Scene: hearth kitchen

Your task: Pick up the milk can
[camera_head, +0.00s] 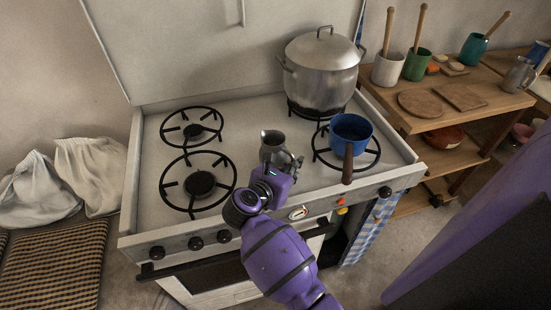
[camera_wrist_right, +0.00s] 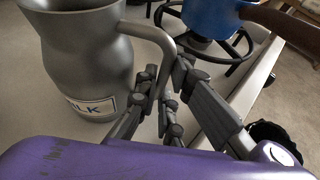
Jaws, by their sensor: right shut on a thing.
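The milk can (camera_head: 271,146) is a grey metal jug, upright over the middle of the white stove top between the burners. In the right wrist view the milk can (camera_wrist_right: 82,55) shows its round body, a side handle and a label with "LK" visible. My right gripper (camera_head: 289,160) is at the can's right side. In the wrist view the right gripper's fingers (camera_wrist_right: 163,105) are closed around the handle. I cannot tell whether the can's base touches the stove. My left gripper is not in view.
A blue saucepan (camera_head: 350,133) with a brown handle sits on the burner close to the right of the can. A large lidded pot (camera_head: 322,78) stands behind. The left burners (camera_head: 199,183) are empty. A wooden shelf (camera_head: 470,110) with cups and boards is at right.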

